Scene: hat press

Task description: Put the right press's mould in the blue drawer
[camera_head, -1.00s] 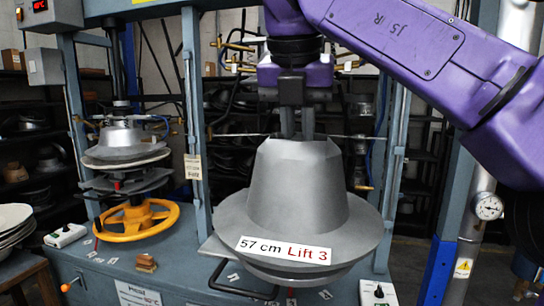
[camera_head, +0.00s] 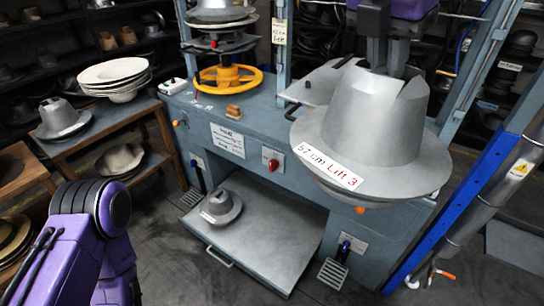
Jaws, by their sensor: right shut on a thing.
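The grey metal mould (camera_head: 375,120), with a wide brim and a white label "57 cm Lift 3" (camera_head: 328,163), hangs tilted in front of the right press. My right gripper (camera_head: 385,66) is shut on its top; the exact grip is partly hidden. The blue drawer (camera_head: 270,250) is pulled open low in the blue-grey press bench, below and to the left of the held mould. A smaller grey mould (camera_head: 221,207) sits in its left part; the rest of its floor looks bare. My left arm shows at the lower left, but its gripper is out of view.
The left press (camera_head: 222,12) has a yellow handwheel (camera_head: 228,78). A wooden side table (camera_head: 110,115) at left carries stacked pale dishes (camera_head: 113,72) and another grey mould (camera_head: 60,117). A blue post (camera_head: 455,210) and pipe stand at right. Foot pedals (camera_head: 334,270) flank the drawer.

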